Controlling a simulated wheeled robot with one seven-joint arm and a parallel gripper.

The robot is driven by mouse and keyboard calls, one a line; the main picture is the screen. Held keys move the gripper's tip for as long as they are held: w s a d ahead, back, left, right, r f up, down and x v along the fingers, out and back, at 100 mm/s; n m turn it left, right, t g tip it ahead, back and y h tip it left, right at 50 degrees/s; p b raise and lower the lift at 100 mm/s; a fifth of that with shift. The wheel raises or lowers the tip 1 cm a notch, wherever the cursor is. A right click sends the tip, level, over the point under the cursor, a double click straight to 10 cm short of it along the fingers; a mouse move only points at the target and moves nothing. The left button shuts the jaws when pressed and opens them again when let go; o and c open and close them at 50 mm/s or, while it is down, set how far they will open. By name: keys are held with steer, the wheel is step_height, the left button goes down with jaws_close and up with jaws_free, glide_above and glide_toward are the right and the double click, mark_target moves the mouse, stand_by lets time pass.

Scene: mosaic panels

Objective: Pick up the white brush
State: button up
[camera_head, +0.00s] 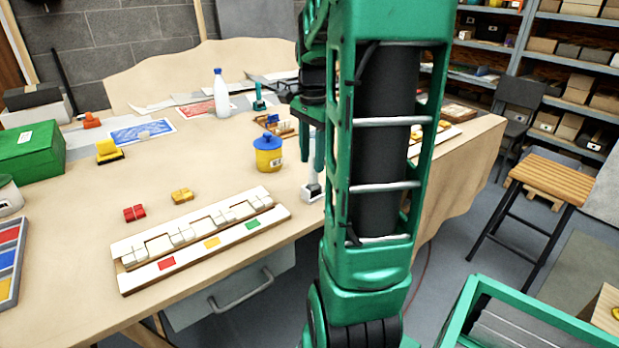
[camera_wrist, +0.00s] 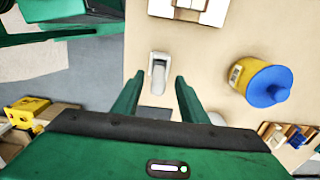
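The white brush (camera_head: 312,191) stands near the front edge of the table, partly hidden behind my arm in the head view. In the wrist view, the white brush (camera_wrist: 158,70) lies just beyond and between the two fingertips. My gripper (camera_wrist: 159,78) is open, with its two green fingers apart on either side of the brush's line and nothing between them. In the head view my gripper (camera_head: 317,165) points down just above the brush; contact cannot be told.
A yellow pot with a blue lid (camera_head: 268,155) stands close by; it also shows in the wrist view (camera_wrist: 262,82). A mosaic panel (camera_head: 205,240) lies to the left. A white bottle (camera_head: 221,95) stands farther back. The table edge (camera_head: 300,232) is near.

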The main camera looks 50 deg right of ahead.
mark_target(313, 173)
steer(key=shift+s+d+f, duration=0.1)
steer(key=shift+d+f, duration=0.05)
steer(key=shift+f, duration=2.55)
jaws_close()
